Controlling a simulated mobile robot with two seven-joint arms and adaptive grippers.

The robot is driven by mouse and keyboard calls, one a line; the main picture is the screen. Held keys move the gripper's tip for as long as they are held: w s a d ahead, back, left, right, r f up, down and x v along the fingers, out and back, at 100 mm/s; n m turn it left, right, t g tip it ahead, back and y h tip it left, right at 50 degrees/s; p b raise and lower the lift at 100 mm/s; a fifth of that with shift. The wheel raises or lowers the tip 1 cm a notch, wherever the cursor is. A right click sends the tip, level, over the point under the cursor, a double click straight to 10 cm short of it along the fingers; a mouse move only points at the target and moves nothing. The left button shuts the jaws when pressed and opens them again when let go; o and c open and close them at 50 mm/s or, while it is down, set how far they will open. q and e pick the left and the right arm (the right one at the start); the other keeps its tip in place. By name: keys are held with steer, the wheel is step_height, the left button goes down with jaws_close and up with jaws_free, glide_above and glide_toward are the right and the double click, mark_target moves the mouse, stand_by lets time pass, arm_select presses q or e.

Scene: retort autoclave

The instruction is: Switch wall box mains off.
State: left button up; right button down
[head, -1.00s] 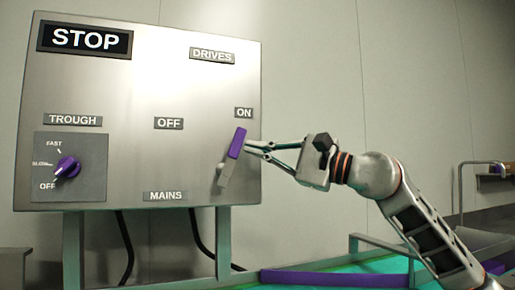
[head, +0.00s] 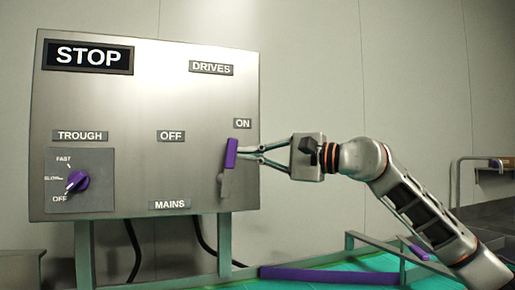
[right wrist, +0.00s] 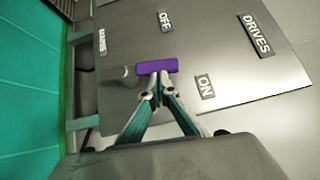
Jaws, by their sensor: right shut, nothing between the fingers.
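The mains lever has a purple handle (head: 231,153) on a grey arm (head: 226,184). It stands nearly upright, leaning slightly right, below the ON label (head: 243,124) at the panel's right side. The MAINS label (head: 170,205) is lower left of it and the OFF label (head: 171,136) is to its left. My right gripper (head: 240,158) is shut and empty, its fingertips at the handle's right side. In the right wrist view the fingertips (right wrist: 157,88) are right by the purple handle (right wrist: 157,67); contact is hard to tell. My left gripper is out of view.
A teal surface with a purple bar (head: 328,274) and rails lies below. The wall behind is bare.

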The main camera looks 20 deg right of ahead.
steer(key=a+n+p, duration=0.1)
steer(key=p, duration=0.1)
steer(key=a+r+g+h+p, duration=0.1)
steer(key=p, duration=0.1)
steer(key=shift+s+a+r+n+p, duration=0.1)
steer(key=shift+a+r+n+p, duration=0.1)
steer(key=shift+r+n+p, duration=0.15)
steer(key=shift+a, duration=0.25)
steer(key=shift+a+f, duration=0.1)
steer(key=shift+a, duration=0.8)
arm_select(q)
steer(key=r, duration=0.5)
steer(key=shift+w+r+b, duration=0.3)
arm_select(e)
steer(key=a, duration=0.2)
steer(key=shift+a+f, duration=0.2)
steer(key=shift+a, duration=0.15)
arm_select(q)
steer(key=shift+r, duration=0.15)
arm_select(e)
glide_toward(229, 146)
steer(key=s, duration=0.1)
steer(key=s+a, duration=0.1)
steer(key=shift+s+a, duration=0.3)
steer(key=shift+s, duration=0.05)
